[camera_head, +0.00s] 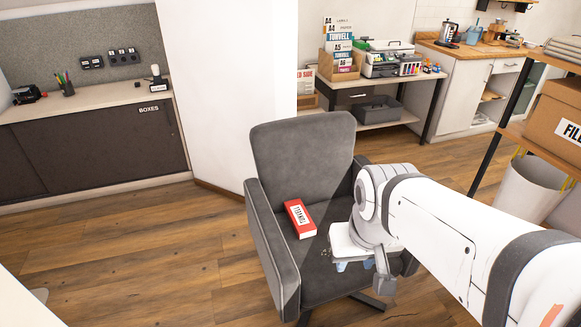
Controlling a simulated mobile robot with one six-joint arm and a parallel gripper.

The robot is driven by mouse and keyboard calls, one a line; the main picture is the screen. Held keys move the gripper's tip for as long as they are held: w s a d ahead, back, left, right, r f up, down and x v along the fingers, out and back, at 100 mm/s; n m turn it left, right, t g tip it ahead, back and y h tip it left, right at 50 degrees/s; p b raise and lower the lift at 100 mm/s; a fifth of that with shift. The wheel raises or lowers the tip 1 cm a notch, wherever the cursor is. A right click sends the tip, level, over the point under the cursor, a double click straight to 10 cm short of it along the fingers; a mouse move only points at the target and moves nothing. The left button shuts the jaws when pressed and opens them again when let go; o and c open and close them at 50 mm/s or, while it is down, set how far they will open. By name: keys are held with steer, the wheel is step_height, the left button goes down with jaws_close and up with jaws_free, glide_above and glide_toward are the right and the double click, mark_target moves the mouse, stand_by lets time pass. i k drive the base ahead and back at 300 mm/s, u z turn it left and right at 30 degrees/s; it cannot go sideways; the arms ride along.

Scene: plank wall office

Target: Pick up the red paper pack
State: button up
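The red paper pack (299,218) lies on the seat of a dark grey office chair (303,150), towards its left side and near the backrest. It has a white label with dark lettering on top. My gripper (362,266) is over the right part of the seat, to the right of the pack and apart from it. My white arm reaches in from the lower right and hides part of the seat and the right armrest. The fingertips are small and partly hidden, so I cannot tell if they are open.
The chair's left armrest (270,240) stands close beside the pack, and the backrest rises behind it. A shelf with a cardboard box (553,118) and a white bin (530,190) stand at the right. Wooden floor (150,245) is clear to the left of the chair.

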mark_target(304, 226)
steer(key=i, duration=0.85)
steer(key=u, duration=0.05)
